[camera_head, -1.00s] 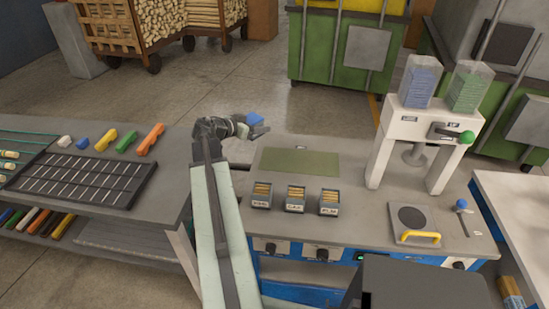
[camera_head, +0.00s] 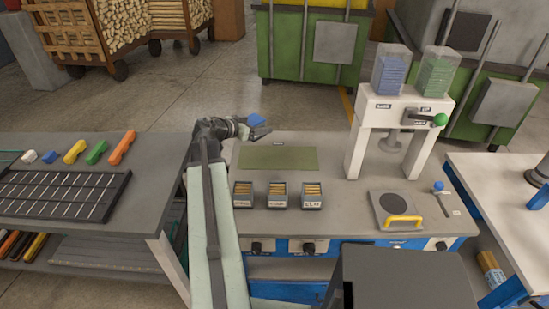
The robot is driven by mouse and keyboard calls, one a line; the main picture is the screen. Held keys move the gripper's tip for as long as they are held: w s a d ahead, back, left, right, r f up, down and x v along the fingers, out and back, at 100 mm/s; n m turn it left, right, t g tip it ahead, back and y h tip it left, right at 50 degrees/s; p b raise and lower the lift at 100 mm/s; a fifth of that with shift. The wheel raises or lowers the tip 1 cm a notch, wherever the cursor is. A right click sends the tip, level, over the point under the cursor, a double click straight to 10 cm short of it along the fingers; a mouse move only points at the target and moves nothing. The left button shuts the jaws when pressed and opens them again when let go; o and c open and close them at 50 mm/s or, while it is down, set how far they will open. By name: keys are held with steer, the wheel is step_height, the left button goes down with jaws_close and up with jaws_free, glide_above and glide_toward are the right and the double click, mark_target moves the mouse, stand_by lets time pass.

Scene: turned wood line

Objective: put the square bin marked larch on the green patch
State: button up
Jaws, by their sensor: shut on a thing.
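Three dark square bins with wooden sticks in them stand in a row on the grey bench: a left bin (camera_head: 243,203), a middle bin (camera_head: 277,203) and a right bin (camera_head: 312,204). Each has a pale label, too small to read, so I cannot tell which says larch. The green patch (camera_head: 290,158) lies flat behind them, with no bin on it. My gripper (camera_head: 259,127) is at the bench's back left corner, left of and beyond the patch. It is shut on a small blue piece (camera_head: 256,119), partly hidden by the jaws.
A white press (camera_head: 400,103) with two clear hoppers stands right of the patch. A plate with a yellow handle (camera_head: 403,222) sits at the bench's front right. A slotted rack (camera_head: 65,195) and several coloured blocks lie on the left table. A green container (camera_head: 312,50) stands behind.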

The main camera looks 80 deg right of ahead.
mark_target(260, 154)
step_height(260, 154, down, 10)
steer(key=b, duration=0.9)
steer(key=shift+f+b, duration=0.15)
steer(key=shift+b, duration=0.25)
steer(key=shift+r, duration=0.2)
steer(key=shift+f, duration=0.1)
steer(key=o, duration=1.5)
steer(key=p+v, duration=0.5)
steer(key=v, duration=0.7)
